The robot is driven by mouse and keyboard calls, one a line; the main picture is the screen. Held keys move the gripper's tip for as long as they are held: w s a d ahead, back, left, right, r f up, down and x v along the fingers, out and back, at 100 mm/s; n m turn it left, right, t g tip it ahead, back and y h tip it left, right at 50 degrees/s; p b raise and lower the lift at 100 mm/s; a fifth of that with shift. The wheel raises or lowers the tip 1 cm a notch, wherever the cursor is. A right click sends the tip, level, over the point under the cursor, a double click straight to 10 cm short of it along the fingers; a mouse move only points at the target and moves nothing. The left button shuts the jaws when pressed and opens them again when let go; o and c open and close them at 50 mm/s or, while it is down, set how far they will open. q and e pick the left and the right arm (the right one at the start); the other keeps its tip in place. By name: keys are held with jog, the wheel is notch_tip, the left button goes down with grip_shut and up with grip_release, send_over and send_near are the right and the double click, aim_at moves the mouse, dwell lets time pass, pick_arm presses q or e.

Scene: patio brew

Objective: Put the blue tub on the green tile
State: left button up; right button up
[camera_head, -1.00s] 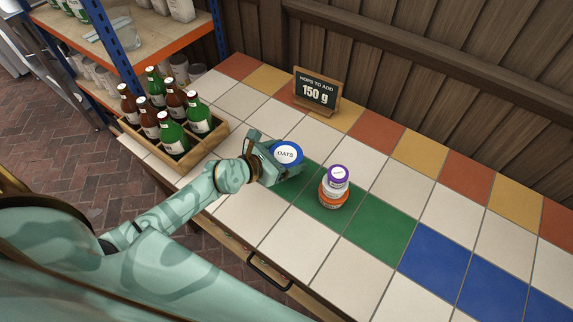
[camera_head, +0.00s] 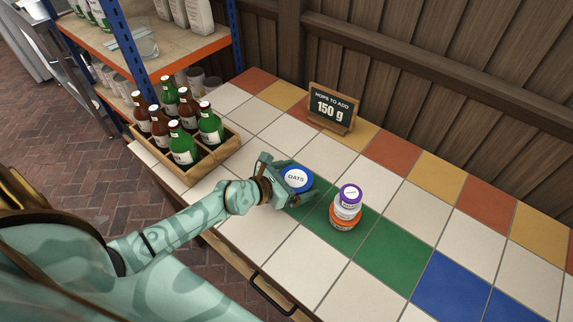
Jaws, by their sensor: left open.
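The blue tub (camera_head: 297,179), with a blue rim and a white lid marked OATS, is at the leftmost green tile (camera_head: 300,212). Its base is mostly hidden by my gripper, so I cannot see clearly whether it rests on the tile. My left gripper (camera_head: 284,182) is open with its jaws around the tub. My right gripper is not in view.
A purple-lidded tub (camera_head: 350,194) stands on an orange tub (camera_head: 345,217) on the green tiles just right. A wooden crate (camera_head: 216,157) of bottles stands left. A price-style sign (camera_head: 331,107) stands behind. White tiles in front are clear.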

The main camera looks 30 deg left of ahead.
pick_arm(q)
jog(key=p+v, duration=0.2)
jog(key=v, duration=0.9)
jog(key=shift+s+a+r+p, duration=0.1)
jog(key=shift+s+r+p, duration=0.1)
jog(key=shift+p, duration=0.15)
jog(key=shift+s+a+r, duration=0.1)
jog(key=shift+s, duration=0.1)
